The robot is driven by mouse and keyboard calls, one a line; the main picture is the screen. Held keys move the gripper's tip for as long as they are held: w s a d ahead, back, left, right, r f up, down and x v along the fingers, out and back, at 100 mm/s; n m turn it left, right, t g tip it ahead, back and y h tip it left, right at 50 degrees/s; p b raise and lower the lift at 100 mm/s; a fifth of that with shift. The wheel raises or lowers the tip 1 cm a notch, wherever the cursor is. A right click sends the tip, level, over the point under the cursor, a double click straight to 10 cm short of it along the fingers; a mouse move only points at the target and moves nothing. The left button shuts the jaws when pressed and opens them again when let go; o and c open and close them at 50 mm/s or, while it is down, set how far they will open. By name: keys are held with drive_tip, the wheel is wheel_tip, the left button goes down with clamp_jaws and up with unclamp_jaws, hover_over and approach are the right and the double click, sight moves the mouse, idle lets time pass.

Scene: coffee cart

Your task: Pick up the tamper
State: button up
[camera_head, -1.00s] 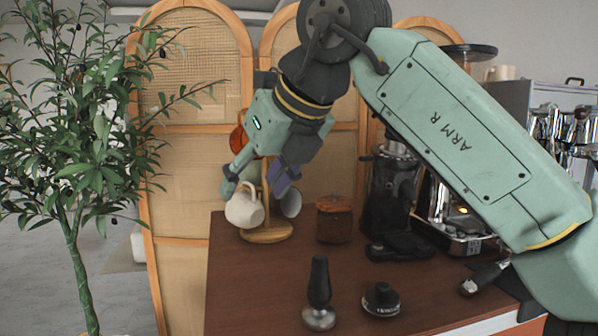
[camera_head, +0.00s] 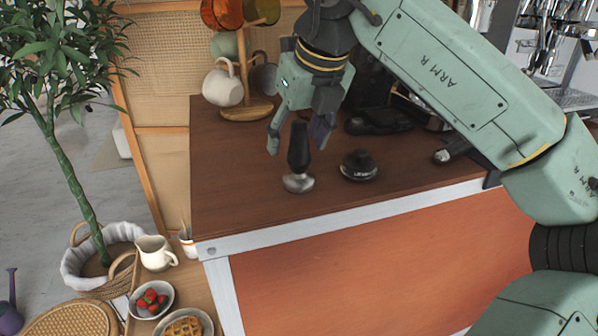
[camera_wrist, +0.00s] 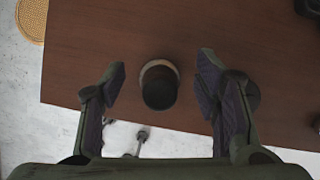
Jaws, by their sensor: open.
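The tamper (camera_head: 299,160) stands upright on the brown cart top, with a black handle and a shiny metal base. In the wrist view I look down on the black end of its handle (camera_wrist: 159,87). My gripper (camera_head: 297,146) is open, with its fingers pointing down around the height of the tamper's handle. In the wrist view the two fingertips (camera_wrist: 160,80) lie left and right of the handle, with a gap on each side. The gripper is not closed on it.
A round black tool (camera_head: 359,165) stands just right of the tamper. A mug tree (camera_head: 247,108) with mugs stands behind to the left. A portafilter (camera_head: 452,150) lies to the right. The cart top's front left (camera_head: 230,205) is clear.

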drive_tip(key=shift+x, duration=1.15)
drive_tip(key=shift+c, duration=0.3)
clamp_jaws()
